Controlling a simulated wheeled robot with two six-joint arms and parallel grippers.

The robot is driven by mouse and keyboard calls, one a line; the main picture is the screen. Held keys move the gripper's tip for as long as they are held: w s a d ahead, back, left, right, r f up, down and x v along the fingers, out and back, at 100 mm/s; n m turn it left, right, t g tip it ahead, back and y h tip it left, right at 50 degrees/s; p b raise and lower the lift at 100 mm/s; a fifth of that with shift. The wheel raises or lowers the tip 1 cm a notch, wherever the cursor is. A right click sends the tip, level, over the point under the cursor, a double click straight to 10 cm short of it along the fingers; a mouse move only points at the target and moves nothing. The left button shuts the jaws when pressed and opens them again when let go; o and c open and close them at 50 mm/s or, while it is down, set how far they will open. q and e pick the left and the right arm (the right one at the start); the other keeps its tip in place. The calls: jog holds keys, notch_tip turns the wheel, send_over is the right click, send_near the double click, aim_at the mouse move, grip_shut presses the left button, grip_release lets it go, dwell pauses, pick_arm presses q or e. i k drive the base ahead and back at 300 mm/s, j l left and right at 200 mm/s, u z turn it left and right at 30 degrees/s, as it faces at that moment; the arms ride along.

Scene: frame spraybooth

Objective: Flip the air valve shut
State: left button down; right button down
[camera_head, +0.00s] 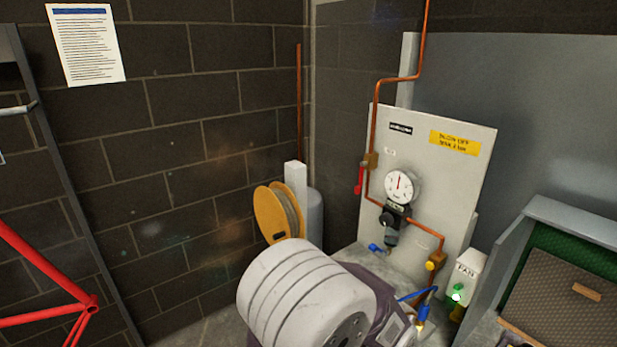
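The air panel (450,185) is a pale board on the wall in the right half of the head view. A copper pipe (376,110) comes down its left side to a brass valve body (370,160). A red lever (359,181) hangs down from this valve, roughly in line with the vertical pipe. To its right is a round white gauge (402,187) with a dark regulator (390,217) below. A small blue handle (376,247) sits lower left of the regulator.
A yellow reel (275,215) is left of the panel. A red tube frame (45,285) is at far left. A grey booth wall (570,225) stands at right.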

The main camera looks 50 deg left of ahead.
aim_at(357, 189)
jog(key=u, duration=1.35)
